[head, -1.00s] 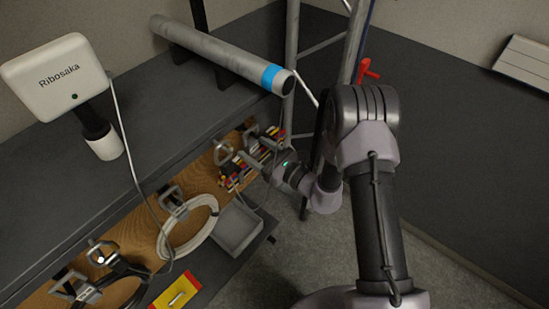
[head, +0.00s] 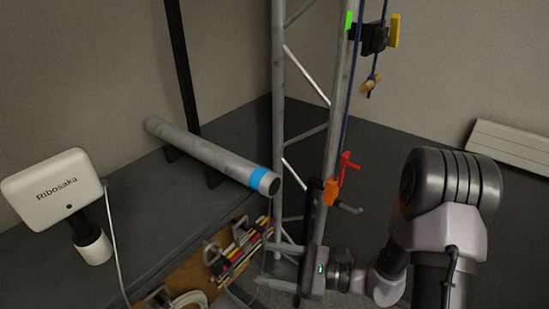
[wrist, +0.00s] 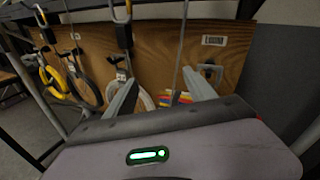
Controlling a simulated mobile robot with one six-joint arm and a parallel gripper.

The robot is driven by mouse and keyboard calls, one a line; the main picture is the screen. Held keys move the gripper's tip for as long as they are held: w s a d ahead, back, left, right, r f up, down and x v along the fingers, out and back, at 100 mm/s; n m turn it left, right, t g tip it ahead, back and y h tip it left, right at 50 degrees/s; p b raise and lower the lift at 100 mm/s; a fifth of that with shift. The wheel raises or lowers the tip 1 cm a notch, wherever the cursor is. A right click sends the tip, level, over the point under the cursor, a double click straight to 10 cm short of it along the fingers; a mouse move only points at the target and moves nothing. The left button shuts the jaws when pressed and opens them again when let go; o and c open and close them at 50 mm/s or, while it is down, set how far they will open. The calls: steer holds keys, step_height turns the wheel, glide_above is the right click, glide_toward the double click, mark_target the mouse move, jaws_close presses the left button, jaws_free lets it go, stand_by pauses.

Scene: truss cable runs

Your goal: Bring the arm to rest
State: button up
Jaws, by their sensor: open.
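My gripper (head: 270,266) is at the lower middle of the head view, its two grey fingers apart and pointing left. It is beside the foot of the metal truss (head: 341,100) and close to the bundle of coloured strips (head: 240,250). In the wrist view my gripper (wrist: 160,78) has its fingers spread with nothing between them. They point toward the wooden board (wrist: 165,50), and the coloured strips (wrist: 178,97) show beyond and between them. My arm is bent on the right of the head view.
A grey pipe with a blue band (head: 215,158) lies on the dark bench. A white box marked Ribosaka (head: 52,187) stands at left. An orange clamp with a red handle (head: 333,190) sits on the truss. Cable coils (wrist: 88,90) hang from hooks on the board.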

steer(key=s+r+n+g+h, duration=0.65)
steer(key=s+r+n, duration=0.25)
steer(key=s+n, duration=0.3)
steer(key=s+d+r+n+t+h, duration=0.2)
steer(key=s+d+r+t+h, duration=0.1)
steer(key=d+r+t+h, duration=0.3)
steer(key=d+t+h, duration=0.2)
steer(key=d, duration=0.1)
steer(key=shift+s+d+r, duration=0.15)
steer(key=shift+d, duration=0.25)
stand_by(0.4)
